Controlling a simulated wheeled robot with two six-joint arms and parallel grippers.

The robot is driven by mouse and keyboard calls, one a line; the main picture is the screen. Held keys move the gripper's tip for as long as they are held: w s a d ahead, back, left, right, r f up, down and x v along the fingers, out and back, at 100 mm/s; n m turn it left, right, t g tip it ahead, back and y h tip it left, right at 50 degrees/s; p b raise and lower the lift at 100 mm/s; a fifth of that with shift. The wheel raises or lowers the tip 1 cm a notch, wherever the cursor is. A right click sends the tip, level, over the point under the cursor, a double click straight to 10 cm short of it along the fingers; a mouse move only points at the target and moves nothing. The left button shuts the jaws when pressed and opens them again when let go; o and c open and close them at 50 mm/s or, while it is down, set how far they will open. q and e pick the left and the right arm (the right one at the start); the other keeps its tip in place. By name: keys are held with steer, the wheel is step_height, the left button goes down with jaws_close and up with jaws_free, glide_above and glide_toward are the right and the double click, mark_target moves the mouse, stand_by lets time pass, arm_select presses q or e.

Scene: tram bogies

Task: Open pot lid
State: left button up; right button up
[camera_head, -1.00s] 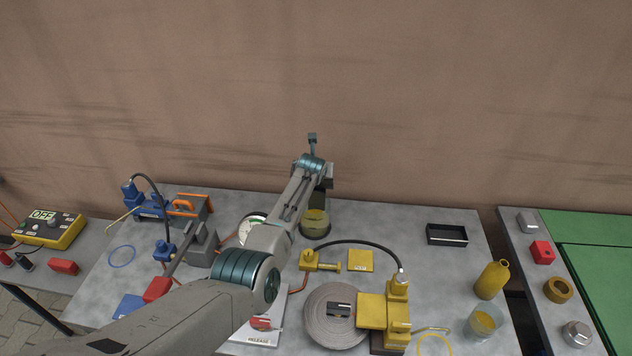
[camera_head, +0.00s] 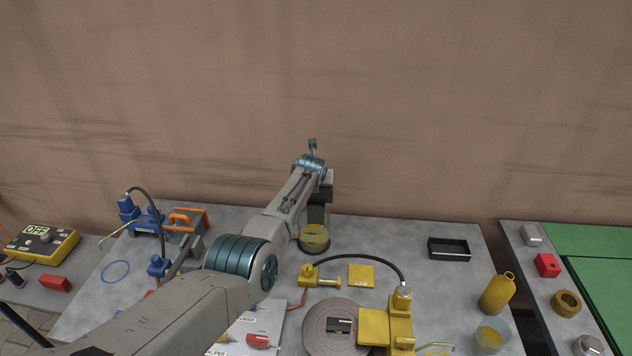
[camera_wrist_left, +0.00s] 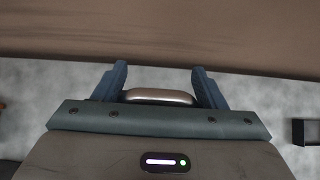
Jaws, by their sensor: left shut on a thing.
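A small round pot (camera_head: 314,240) with a dark lower body and a yellowish upper part stands near the back of the table. My left arm reaches over from the lower left. Its gripper (camera_head: 317,212) points down just behind the pot, partly hidden by the arm. In the left wrist view the two blue fingers of my left gripper (camera_wrist_left: 160,82) stand on either side of a rounded, silvery piece (camera_wrist_left: 158,96). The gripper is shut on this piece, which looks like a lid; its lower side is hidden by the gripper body. My right gripper is not in view.
A coiled grey hose (camera_head: 318,325), a yellow pump (camera_head: 401,320) and a yellow plate (camera_head: 360,275) lie in front of the pot. A black tray (camera_head: 449,250), a yellow bottle (camera_head: 497,293) and a glass jar (camera_head: 491,338) stand to the right. The wall is close behind.

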arm_select(q)
steer(key=shift+f, duration=0.1)
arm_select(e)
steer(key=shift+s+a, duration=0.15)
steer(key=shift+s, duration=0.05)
arm_select(q)
steer(key=shift+d, duration=0.1)
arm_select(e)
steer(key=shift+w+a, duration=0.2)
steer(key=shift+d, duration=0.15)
